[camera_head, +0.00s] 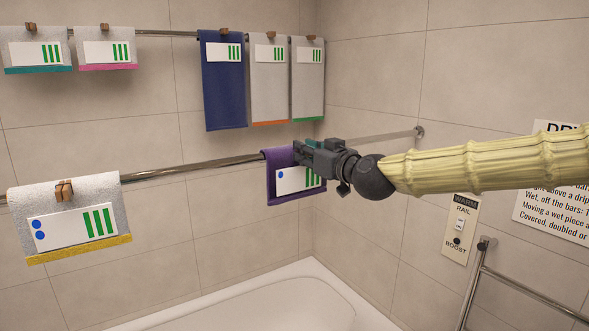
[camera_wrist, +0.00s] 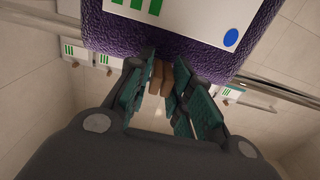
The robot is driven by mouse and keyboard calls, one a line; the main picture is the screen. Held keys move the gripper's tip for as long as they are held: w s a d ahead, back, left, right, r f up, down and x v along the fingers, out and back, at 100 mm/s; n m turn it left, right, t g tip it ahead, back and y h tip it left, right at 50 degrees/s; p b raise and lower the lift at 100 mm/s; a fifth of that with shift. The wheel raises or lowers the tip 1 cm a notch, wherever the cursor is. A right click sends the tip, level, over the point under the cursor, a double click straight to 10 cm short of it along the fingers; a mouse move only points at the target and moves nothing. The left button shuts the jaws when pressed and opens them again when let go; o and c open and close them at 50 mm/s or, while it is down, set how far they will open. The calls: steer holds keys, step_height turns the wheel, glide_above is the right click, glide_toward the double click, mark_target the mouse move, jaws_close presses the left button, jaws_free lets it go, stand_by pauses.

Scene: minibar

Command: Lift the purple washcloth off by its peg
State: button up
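The purple washcloth (camera_head: 271,177) hangs over the lower bar, with a white label showing green stripes and a blue dot. In the wrist view the cloth (camera_wrist: 108,40) fills the top of the picture. Its brown wooden peg (camera_wrist: 157,76) lies between the two teal-padded fingers of my gripper (camera_wrist: 165,85). In the head view my gripper (camera_head: 303,150) is at the cloth's top edge and hides the peg and part of the cloth. The fingers are close to both sides of the peg; whether they press on it is unclear.
A grey washcloth (camera_head: 101,187) with a yellow hem hangs on the same lower bar (camera_head: 190,168) at left. Several pegged cloths, including a blue one (camera_head: 224,90), hang on the upper bar. A white bathtub (camera_head: 270,296) is below. A switch panel (camera_head: 460,228) is right.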

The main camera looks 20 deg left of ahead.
jaws_close()
steer(key=shift+r, duration=0.1)
steer(key=shift+r+b, duration=1)
steer(key=shift+r, duration=0.2)
steer(key=s+d+r+b, duration=0.2)
steer(key=s+b, duration=0.4)
steer(key=s, duration=0.9)
steer(key=shift+s+d+r, duration=0.2)
steer(key=shift+s+d, duration=0.15)
steer(key=shift+d, duration=0.3)
steer(key=b+v, duration=0.2)
steer(key=v, duration=1)
